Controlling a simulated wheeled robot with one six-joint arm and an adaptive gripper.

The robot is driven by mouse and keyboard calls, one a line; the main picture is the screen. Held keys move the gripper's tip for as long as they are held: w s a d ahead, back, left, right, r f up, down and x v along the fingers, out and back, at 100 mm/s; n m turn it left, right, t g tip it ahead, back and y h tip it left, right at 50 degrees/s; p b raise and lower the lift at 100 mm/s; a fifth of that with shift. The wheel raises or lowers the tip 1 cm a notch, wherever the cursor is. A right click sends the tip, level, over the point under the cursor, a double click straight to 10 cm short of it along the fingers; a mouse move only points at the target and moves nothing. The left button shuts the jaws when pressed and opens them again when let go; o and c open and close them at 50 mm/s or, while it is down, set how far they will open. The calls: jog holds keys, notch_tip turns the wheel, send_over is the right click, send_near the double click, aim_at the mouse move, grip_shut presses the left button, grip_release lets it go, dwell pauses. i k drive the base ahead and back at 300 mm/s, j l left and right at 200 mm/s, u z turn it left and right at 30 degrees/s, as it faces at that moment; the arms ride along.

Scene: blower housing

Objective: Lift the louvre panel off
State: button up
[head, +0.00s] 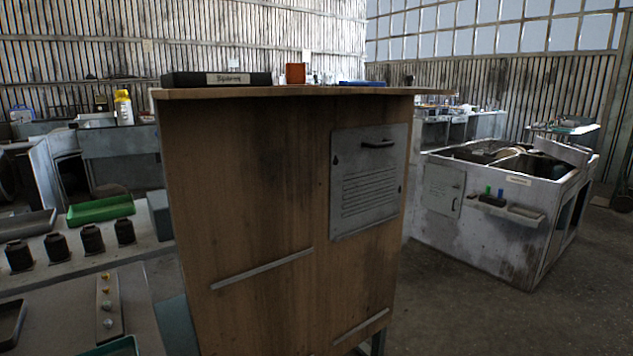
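A grey louvre panel (368,180) is upright on the upper right of the front face of a tall wooden cabinet (250,190) in the head view. It has a dark handle (377,143) near its top and a block of horizontal slats in its middle. Small dark fasteners show near its left and right edges. The panel lies flat against the wood. My gripper is not in view.
A ledge (262,268) crosses the cabinet below the panel's left, and a lower one (361,326) sits at bottom right. A left bench holds dark cylinders (57,248) and a green tray (100,209). A white machine (495,220) stands right. Floor between is clear.

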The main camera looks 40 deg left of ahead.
aim_at(367, 164)
jog(key=u, duration=1.2)
jog(key=z, duration=0.35)
jog(key=i+j+z, duration=0.15)
jog(key=z, duration=0.35)
jog(key=i+j+z, duration=0.3)
jog(key=z, duration=0.15)
jog(key=i+j+z, duration=0.1)
jog(key=i+j, duration=0.15)
jog(key=j, duration=0.15)
jog(key=i+j, duration=0.2)
jog(key=j, duration=0.2)
jog(key=i+j+z, duration=0.15)
jog(key=j, duration=0.25)
jog(key=i, duration=0.1)
